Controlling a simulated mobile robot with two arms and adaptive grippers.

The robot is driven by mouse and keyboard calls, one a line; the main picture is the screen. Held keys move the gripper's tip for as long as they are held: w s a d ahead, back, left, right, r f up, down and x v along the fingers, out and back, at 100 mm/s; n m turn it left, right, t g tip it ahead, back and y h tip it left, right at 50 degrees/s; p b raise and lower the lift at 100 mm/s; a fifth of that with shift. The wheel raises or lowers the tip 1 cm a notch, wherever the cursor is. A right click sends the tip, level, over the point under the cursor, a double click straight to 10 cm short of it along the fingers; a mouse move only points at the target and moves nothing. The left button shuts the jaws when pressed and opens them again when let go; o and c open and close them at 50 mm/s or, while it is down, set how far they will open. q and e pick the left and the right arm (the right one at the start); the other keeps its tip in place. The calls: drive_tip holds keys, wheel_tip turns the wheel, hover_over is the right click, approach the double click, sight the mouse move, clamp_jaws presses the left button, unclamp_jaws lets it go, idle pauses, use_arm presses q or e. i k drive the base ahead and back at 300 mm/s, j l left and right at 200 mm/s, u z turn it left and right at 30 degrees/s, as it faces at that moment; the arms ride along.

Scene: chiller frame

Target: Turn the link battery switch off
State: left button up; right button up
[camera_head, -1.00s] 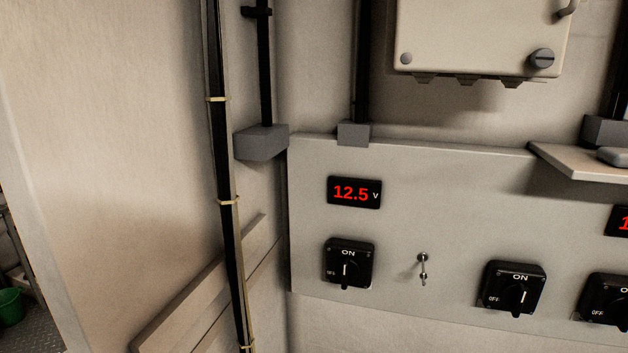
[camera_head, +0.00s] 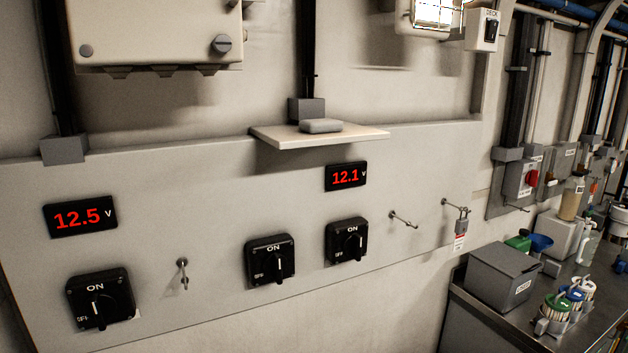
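Three black rotary switches marked ON and OFF sit on a grey wall panel (camera_head: 200,215). The left switch (camera_head: 100,300) is below a red 12.5 V display (camera_head: 80,216). The middle switch (camera_head: 270,261) stands beside the right switch (camera_head: 346,241), which is below a red 12.1 V display (camera_head: 346,176). No label that I can read tells which one is the link battery switch. Neither of my grippers is in view.
A small shelf (camera_head: 345,140) with a grey object (camera_head: 320,126) juts out above the panel. Metal hooks (camera_head: 182,273) stick out, one holding a padlock and tag (camera_head: 461,226). At the right, a bench carries a grey box (camera_head: 502,276) and bottles.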

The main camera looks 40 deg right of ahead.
sight(277, 268)
drive_tip(key=z, duration=1.35)
